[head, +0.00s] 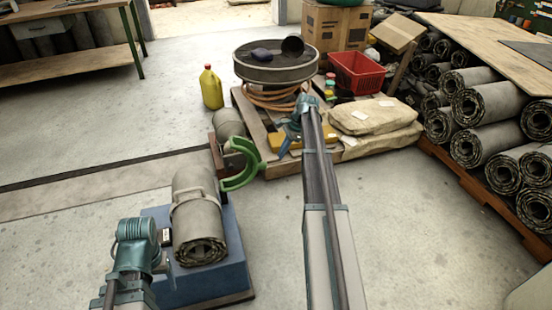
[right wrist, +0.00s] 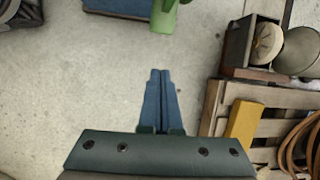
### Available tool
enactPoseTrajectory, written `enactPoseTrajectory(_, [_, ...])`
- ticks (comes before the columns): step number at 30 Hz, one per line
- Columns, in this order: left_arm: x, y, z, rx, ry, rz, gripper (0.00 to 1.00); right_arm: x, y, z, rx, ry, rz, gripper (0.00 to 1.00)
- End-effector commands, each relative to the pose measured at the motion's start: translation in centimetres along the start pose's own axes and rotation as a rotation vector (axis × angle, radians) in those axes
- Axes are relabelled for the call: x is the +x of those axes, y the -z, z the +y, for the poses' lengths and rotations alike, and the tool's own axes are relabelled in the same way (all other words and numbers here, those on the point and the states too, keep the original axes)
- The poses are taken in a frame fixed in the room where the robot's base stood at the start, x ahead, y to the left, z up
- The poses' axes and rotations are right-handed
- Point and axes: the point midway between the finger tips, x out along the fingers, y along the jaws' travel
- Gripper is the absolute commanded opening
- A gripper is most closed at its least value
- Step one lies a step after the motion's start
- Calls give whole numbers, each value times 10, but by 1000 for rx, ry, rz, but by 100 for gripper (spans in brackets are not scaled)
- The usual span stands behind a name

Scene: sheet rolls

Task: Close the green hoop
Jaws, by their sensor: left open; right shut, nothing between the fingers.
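The green hoop (head: 244,170) stands open as a C-shaped arc at the far right end of the roll's blue stand (head: 230,262). A grey rolled sheet (head: 200,220) lies on this stand with a pale band around it. My right gripper (head: 284,152) is shut and empty, a little to the right of the hoop and apart from it. In the right wrist view its closed fingertips (right wrist: 160,72) point at a green part of the hoop (right wrist: 163,18), with a gap between. My left gripper (head: 163,262) is low beside the stand's left side; its fingers are mostly hidden.
A pallet (head: 282,170) with a drum (head: 275,65), a coiled hose, sacks (head: 375,125) and a red crate (head: 355,72) stands behind my right gripper. A yellow jug (head: 211,88) is on the floor. Stacked rolls (head: 480,110) fill the right. Floor at the lower right is clear.

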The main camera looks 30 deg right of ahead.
Motion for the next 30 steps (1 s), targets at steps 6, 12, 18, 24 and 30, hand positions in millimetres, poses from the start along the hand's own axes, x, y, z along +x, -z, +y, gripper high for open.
enactPoseTrajectory(6, [24, 2, 3, 3, -2, 1, 72, 26, 2, 1, -2, -1, 0, 0])
enactPoseTrajectory(12, [52, 3, 6, -3, -2, 1, 72, 55, 2, 1, -3, -1, 0, 0])
enactPoseTrajectory(18, [73, 4, 8, -9, -2, 1, 72, 79, 2, 1, -2, 0, 0, 0])
enactPoseTrajectory(24, [90, 5, 10, -14, -2, 1, 72, 98, 1, 0, -3, 0, 0, 0])
enactPoseTrajectory(30, [66, 4, 7, -11, -2, 1, 72, 78, -17, 0, -2, 0, 0, 0])
